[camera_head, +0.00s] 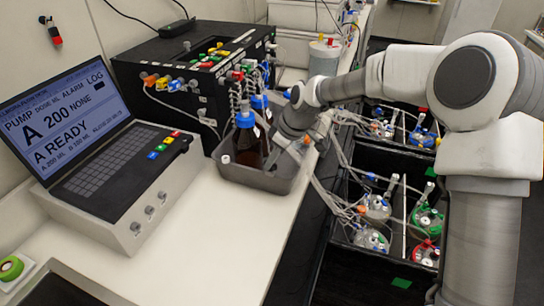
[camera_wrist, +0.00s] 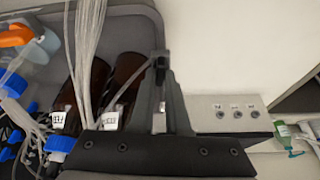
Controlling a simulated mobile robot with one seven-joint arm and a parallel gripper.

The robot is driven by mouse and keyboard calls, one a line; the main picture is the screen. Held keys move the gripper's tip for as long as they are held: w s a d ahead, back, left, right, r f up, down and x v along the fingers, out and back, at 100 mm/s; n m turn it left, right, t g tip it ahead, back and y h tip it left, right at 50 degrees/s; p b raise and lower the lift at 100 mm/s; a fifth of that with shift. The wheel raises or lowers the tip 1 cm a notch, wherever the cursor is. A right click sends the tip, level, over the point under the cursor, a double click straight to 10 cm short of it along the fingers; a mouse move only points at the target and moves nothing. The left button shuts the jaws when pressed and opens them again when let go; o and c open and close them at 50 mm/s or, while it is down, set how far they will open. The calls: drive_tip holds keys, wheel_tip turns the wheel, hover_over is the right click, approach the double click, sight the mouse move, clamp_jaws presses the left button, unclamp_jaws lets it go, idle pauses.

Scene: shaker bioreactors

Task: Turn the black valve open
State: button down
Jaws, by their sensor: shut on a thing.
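My gripper (camera_head: 283,150) is at the right side of the grey tray, beside the brown bottles (camera_head: 247,143) with blue caps. In the wrist view, my gripper (camera_wrist: 164,78) is shut on a small dark piece, which looks like the black valve (camera_wrist: 161,62). A thin tube runs to it from the left. In the head view the arm and fingers hide the valve. How far the valve is turned cannot be told.
The grey tray (camera_head: 262,180) stands on the white bench (camera_head: 205,240). A black pump box (camera_head: 140,72) with coloured valves is behind it, and a laptop-like controller (camera_head: 110,165) is at left. Loose tubes hang toward the vessels (camera_head: 375,207) at right. The front bench is clear.

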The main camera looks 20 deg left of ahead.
drive_tip(key=shift+n+g, duration=0.3)
drive_tip(key=shift+n, duration=0.5)
drive_tip(key=c, duration=0.9)
unclamp_jaws()
drive_tip(key=v, duration=1.7)
drive_tip(key=shift+d+r, duration=0.15)
drive_tip(key=shift+d, duration=0.05)
drive_tip(key=shift+w, duration=0.1)
